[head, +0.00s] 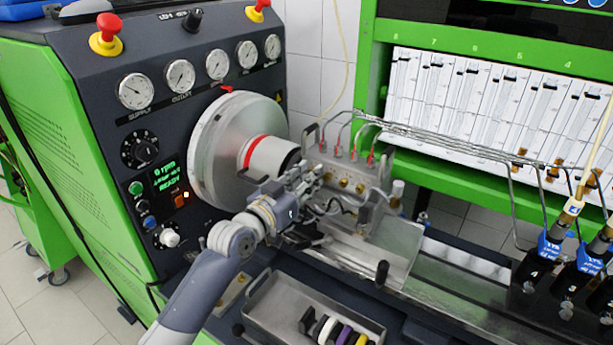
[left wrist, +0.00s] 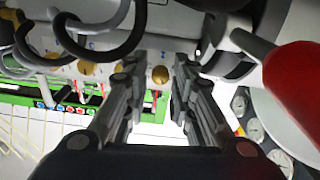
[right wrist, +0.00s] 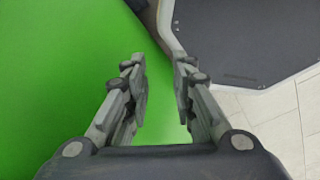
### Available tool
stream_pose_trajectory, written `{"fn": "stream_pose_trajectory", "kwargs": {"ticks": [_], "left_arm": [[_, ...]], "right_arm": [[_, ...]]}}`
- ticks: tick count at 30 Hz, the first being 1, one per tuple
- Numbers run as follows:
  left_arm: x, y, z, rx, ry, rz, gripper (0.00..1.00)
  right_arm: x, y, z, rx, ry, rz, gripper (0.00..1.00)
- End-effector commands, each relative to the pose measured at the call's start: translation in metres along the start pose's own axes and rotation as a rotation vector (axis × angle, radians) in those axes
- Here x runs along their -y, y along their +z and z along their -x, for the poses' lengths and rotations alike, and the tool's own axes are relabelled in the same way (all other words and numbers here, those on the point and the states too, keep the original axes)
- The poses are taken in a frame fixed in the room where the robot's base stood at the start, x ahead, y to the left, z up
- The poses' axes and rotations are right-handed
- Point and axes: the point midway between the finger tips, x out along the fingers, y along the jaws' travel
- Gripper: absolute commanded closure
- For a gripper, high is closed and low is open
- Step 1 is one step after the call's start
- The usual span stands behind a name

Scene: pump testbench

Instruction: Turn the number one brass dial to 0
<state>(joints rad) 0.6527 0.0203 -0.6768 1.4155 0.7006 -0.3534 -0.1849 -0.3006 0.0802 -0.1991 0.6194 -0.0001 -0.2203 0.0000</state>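The pump block (head: 345,165) carries a row of small brass dials (head: 343,183) on its front face. My left gripper (head: 312,180) is at the left end of this row, close to the block. In the left wrist view my left gripper (left wrist: 157,78) is open. One brass dial (left wrist: 159,75) shows in the gap between its fingers, with space on both sides. Another brass dial (left wrist: 87,68) sits to the left of the fingers. Dial numbers and settings are too small to read. My right gripper (right wrist: 157,78) is open and empty.
A large silver disc (head: 215,150) with a red-ringed shaft stands left of the block. Black hose loops (left wrist: 105,40) hang close to the left fingers. A metal tray (head: 270,300) lies below. The right gripper faces a green panel (right wrist: 70,80).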

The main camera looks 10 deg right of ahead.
Motion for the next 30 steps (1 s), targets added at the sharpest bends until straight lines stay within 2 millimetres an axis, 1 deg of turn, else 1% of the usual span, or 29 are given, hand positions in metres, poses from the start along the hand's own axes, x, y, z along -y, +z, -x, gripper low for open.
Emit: {"fn": "stream_pose_trajectory", "kwargs": {"ticks": [4, 7, 8, 19, 23, 30], "left_arm": [[0.000, 0.000, 0.000, 0.000, 0.000, 0.000, 0.76], [0.000, 0.000, 0.000, 0.000, 0.000, 0.000, 0.99], [0.000, 0.000, 0.000, 0.000, 0.000, 0.000, 1.00], [0.001, 0.001, 0.000, 0.000, -0.001, -0.035, 1.00], [0.001, 0.002, 0.000, 0.001, -0.001, -0.097, 1.00], [0.002, 0.002, 0.000, 0.003, -0.002, -0.262, 1.00]], "right_arm": [[-0.002, 0.000, 0.000, 0.000, 0.002, 0.001, 0.76], [-0.002, 0.000, 0.000, -0.001, 0.002, 0.001, 0.76], [-0.002, 0.000, 0.000, -0.001, 0.002, 0.001, 0.76], [-0.001, -0.001, -0.004, -0.002, 0.002, 0.001, 0.76], [-0.001, 0.000, -0.010, -0.002, 0.001, 0.002, 0.76], [0.000, 0.001, -0.021, -0.002, 0.000, 0.001, 0.76]]}}
